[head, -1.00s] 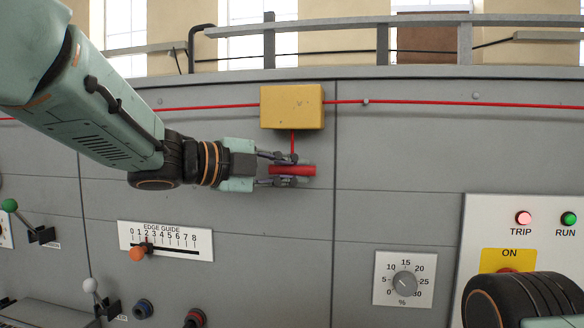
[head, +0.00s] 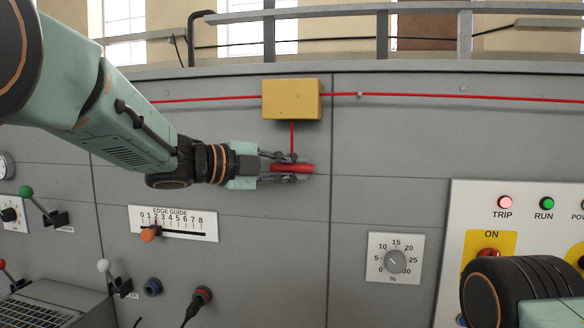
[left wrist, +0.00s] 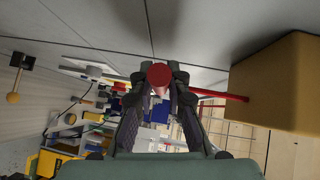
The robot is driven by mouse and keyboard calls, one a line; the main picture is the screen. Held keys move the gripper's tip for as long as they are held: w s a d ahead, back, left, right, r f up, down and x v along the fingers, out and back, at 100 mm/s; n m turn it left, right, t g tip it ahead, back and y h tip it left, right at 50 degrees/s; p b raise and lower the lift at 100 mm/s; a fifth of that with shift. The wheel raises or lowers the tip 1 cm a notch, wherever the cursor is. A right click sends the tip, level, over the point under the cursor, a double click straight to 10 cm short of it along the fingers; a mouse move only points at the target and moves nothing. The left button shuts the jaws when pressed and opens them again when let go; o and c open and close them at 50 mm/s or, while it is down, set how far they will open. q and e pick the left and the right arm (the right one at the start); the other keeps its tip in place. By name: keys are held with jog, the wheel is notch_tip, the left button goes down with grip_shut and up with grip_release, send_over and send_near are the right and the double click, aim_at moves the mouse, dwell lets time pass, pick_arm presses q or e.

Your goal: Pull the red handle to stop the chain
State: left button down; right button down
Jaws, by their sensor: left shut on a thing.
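The red handle (head: 304,168) is a short red bar hanging by a red cord below the yellow box (head: 291,99) on the grey panel. My left gripper (head: 284,168) comes in from the left and is shut on the handle. In the left wrist view the handle (left wrist: 159,76) shows end-on between the two fingertips (left wrist: 159,88), with its cord running right to the yellow box (left wrist: 281,82). My right gripper is not seen; only a dark part of my right arm shows at the lower right.
A red line (head: 440,96) runs along the panel on both sides of the box. Below are the edge guide slider (head: 173,223), a percent dial (head: 395,261) and a plate with a lit red TRIP lamp (head: 505,202) and green RUN lamp (head: 547,203). A rail (head: 360,10) runs above.

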pick_arm(q)
jog(key=shift+f, duration=0.15)
jog(key=c, duration=1.3)
grip_release()
jog(key=shift+s, duration=0.1)
jog(key=shift+s+a, duration=0.2)
jog(key=shift+a, duration=0.25)
jog(key=v, duration=1)
jog(key=shift+s+a+r, duration=0.2)
jog(key=shift+a+r, duration=0.05)
jog(key=shift+s, duration=0.1)
